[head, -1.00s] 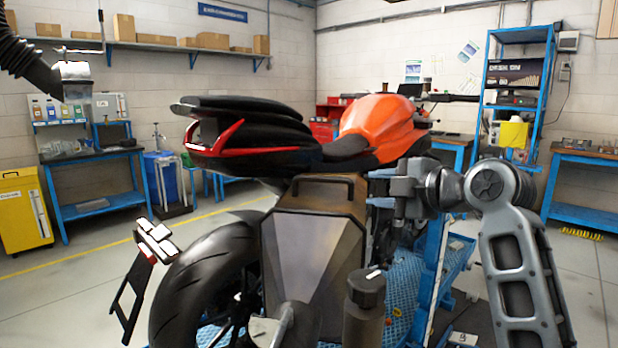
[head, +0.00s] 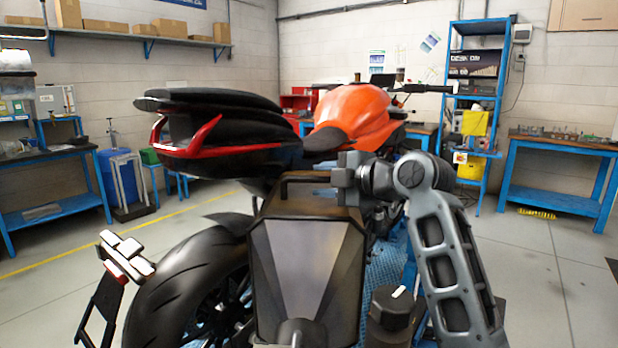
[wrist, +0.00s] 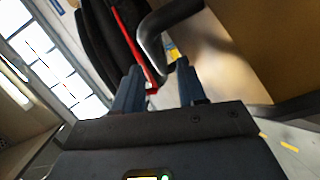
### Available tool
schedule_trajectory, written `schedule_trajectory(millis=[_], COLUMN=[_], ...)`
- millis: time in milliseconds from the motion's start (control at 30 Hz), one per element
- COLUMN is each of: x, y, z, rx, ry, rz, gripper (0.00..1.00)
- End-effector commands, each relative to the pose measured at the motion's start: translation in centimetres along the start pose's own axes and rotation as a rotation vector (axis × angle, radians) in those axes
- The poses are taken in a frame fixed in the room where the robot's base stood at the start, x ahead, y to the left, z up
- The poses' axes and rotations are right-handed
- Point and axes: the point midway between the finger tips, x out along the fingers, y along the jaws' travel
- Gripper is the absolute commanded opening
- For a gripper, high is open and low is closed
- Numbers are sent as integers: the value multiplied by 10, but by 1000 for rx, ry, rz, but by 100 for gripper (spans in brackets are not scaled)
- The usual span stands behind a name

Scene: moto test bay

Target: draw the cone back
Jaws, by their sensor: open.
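The cone (head: 306,265) appears to be the tapered, faceted grey-brown hood behind the motorcycle's tail. A dark bar handle (head: 298,177) stands on its top edge. My gripper (head: 322,192) reaches in from the right, level with the handle and close to its right end. In the wrist view, the two blue fingers of my gripper (wrist: 160,66) are apart. The dark curved handle (wrist: 152,42) shows at the gap between the fingertips, not clasped. The tan top of the cone (wrist: 235,55) lies to the right. Whether a finger touches the handle cannot be told.
The motorcycle's black tail (head: 225,125) overhangs just beyond the cone, and the rear tyre (head: 185,285) is to its left. A dark-capped cylinder (head: 393,310) stands at the cone's lower right. The floor (head: 560,275) at the right is clear.

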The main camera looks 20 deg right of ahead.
Motion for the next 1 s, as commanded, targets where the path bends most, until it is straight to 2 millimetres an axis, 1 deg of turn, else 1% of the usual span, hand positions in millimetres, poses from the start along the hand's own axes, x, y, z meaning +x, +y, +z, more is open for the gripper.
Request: schedule_trajectory(millis=[33, 100, 300, 433, 667, 1000], x=[8, 19, 40, 45, 45, 45], y=[2, 2, 2, 1, 1, 0], z=[-1, -1, 0, 0, 0, 0], rx=[2, 1, 1, 0, 0, 0], ry=[1, 1, 0, -1, -1, -1], rz=[-2, -1, 0, 0, 1, 0], gripper=[41, 41, 41, 41, 41, 8])
